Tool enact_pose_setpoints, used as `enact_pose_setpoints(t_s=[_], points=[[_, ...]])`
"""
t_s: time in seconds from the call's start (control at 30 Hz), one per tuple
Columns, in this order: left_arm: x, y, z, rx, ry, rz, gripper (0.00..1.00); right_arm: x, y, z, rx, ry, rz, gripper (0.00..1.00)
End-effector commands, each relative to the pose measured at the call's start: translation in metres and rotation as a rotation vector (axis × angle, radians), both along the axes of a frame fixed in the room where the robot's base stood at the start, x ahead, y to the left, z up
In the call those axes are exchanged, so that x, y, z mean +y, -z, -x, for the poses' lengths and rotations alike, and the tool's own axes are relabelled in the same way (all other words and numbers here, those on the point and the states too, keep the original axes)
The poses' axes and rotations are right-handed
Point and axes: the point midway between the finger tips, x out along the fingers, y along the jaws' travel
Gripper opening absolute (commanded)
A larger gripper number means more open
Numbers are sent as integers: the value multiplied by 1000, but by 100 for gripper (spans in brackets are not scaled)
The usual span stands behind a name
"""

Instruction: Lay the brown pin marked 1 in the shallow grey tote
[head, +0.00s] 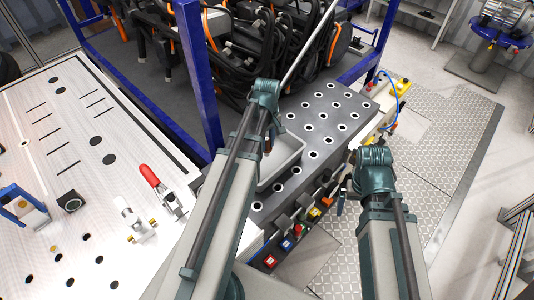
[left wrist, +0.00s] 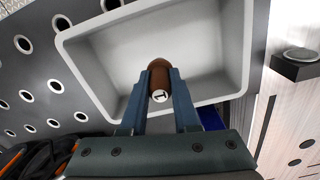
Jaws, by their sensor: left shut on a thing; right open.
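My left gripper (head: 268,145) is over the shallow grey tote (head: 291,160), and its arm hides part of the tote in the head view. In the left wrist view the left gripper (left wrist: 160,86) is shut on the brown pin (left wrist: 159,70), whose pale end marked 1 faces the camera. The pin shows against the inside of the grey tote (left wrist: 232,50); I cannot tell whether it touches the floor of the tote. In the head view the pin is hidden. My right gripper (head: 342,203) is open and empty, right of the perforated plate.
The tote stands on a dark perforated plate (head: 335,112). A white fixture table (head: 60,130) with a red-handled clamp (head: 150,177) is at the left. Coloured buttons (head: 287,244) line the plate's front edge. Blue frame posts (head: 197,70) and black cables stand behind.

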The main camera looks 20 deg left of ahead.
Motion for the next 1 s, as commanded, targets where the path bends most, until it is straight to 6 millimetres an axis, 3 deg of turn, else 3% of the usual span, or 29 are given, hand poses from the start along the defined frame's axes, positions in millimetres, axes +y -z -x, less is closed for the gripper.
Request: enact_pose_setpoints(t_s=[0.17, 0.4, 0.87, 0.9, 1.0], points=[[0, 8, 0, 0, 0, 0, 0, 0, 8, 0, 0, 0, 0, 100], [0, 37, 0, 0, 0, 0, 0, 0, 37, 0, 0, -4, 1, 100], [0, 41, 0, 0, 0, 0, 0, 0, 41, 0, 0, -6, 1, 100], [0, 39, 0, 0, 0, 0, 36, 0, 39, 0, 0, -6, 1, 100], [0, 39, 0, 0, 0, 0, 54, 0, 39, 0, 0, -6, 1, 100]])
